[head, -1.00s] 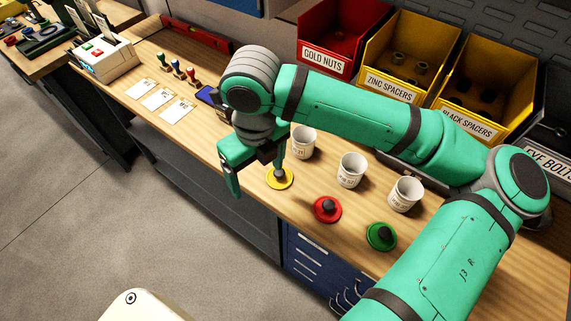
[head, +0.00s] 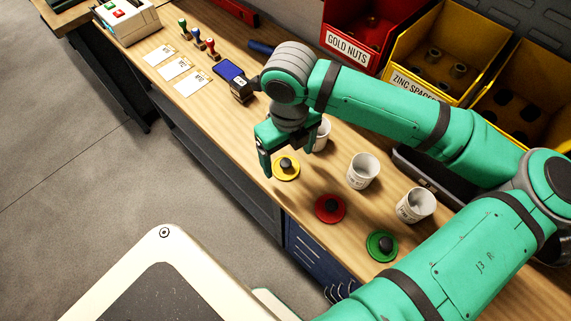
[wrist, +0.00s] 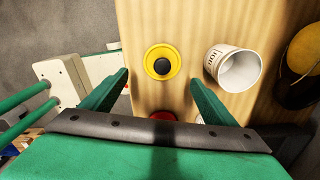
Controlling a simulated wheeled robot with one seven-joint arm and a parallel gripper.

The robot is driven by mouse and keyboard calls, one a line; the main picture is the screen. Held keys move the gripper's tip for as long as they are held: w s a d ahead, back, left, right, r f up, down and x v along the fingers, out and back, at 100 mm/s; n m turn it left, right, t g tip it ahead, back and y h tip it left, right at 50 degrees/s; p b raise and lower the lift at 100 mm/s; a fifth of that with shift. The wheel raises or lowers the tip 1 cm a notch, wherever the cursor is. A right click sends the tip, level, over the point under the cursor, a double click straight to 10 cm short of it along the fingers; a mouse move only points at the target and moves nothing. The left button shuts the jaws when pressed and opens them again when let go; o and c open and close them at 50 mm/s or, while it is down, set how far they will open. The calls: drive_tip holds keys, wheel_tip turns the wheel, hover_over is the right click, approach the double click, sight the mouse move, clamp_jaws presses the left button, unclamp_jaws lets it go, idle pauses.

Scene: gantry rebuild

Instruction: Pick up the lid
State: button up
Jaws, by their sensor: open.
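Three round lids with black knobs lie on the wooden bench: a yellow lid (head: 286,167), a red lid (head: 330,208) and a green lid (head: 381,245). My gripper (head: 288,149) is open and empty, pointing down above the yellow lid. In the wrist view the yellow lid (wrist: 162,62) shows just beyond and between the open fingers (wrist: 160,80), apart from them. The red lid (wrist: 163,116) is partly hidden by the gripper body there. Three white cups stand beside the lids: one (head: 323,134) partly behind my gripper, a middle one (head: 362,171) and a right one (head: 415,205).
Red and yellow bins (head: 362,32) stand along the back of the bench. White cards (head: 176,68), several small stamps (head: 196,37) and a blue pad (head: 230,72) lie at the far left. The bench's front edge is close to the lids.

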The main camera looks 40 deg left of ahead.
sight(287, 164)
drive_tip(key=shift+w+a+f, duration=0.1)
drive_tip(key=shift+a+f, duration=0.1)
drive_tip(key=shift+f, duration=1.1)
drive_tip(key=shift+w+a+f, duration=0.1)
drive_tip(key=shift+a+f, duration=0.05)
drive_tip(key=shift+f, duration=1.15)
drive_tip(key=c, duration=1.1)
